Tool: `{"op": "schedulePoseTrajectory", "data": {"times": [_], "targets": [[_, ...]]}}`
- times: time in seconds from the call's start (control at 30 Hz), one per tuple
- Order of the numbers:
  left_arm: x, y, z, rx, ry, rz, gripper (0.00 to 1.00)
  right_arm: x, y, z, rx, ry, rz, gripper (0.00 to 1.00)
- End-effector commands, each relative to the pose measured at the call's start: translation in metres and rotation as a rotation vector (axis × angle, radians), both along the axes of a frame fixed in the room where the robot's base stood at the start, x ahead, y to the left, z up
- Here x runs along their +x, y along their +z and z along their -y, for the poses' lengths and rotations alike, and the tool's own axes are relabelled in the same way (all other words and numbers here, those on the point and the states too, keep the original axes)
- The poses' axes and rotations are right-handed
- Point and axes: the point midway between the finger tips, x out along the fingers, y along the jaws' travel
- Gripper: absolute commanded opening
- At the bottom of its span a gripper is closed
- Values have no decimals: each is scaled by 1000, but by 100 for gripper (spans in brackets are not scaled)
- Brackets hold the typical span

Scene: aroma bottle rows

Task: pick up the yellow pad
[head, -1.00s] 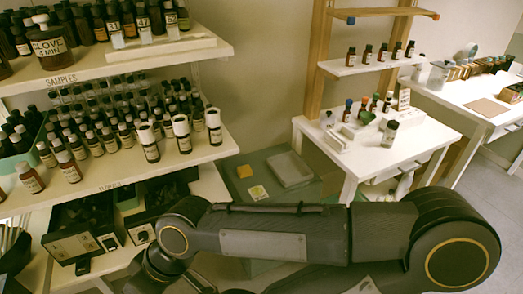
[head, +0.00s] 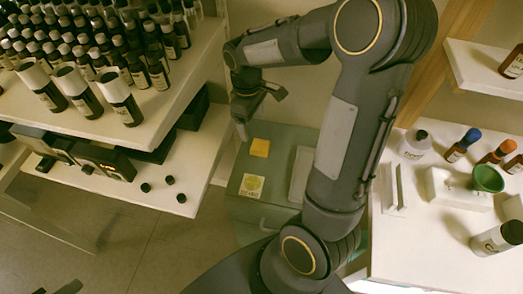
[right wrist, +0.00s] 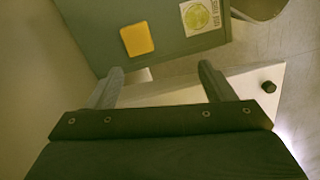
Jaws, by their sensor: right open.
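The yellow pad (head: 260,147) is a small square lying on top of a grey-green cabinet (head: 238,208) between the shelves and the white table. It also shows in the right wrist view (right wrist: 137,39), beyond the fingertips and apart from them. My right gripper (head: 241,128) is above and just left of the pad in the head view, pointing down. In the right wrist view the right gripper (right wrist: 160,75) has its two fingers spread wide with nothing between them. My left gripper is not in view.
A pale card with a yellow-green disc (head: 251,186) lies near the pad, and a grey tray (head: 300,175) lies to its right, partly behind my arm. White shelves (head: 187,140) crowded with dark bottles stand at the left. A white table (head: 420,245) with bottles stands at the right.

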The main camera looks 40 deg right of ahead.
Motion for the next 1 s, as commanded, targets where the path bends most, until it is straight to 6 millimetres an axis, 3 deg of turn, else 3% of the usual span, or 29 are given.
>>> {"op": "schedulePoseTrajectory", "data": {"times": [0.03,0.2,0.4,1.0], "targets": [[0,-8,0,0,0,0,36,10,-23,4,-27,45,-40,76],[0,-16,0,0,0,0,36,32,-61,16,-98,160,-127,76],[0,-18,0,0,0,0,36,38,-82,22,-127,210,-166,76],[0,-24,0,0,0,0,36,20,-149,39,-127,209,-165,76]]}}
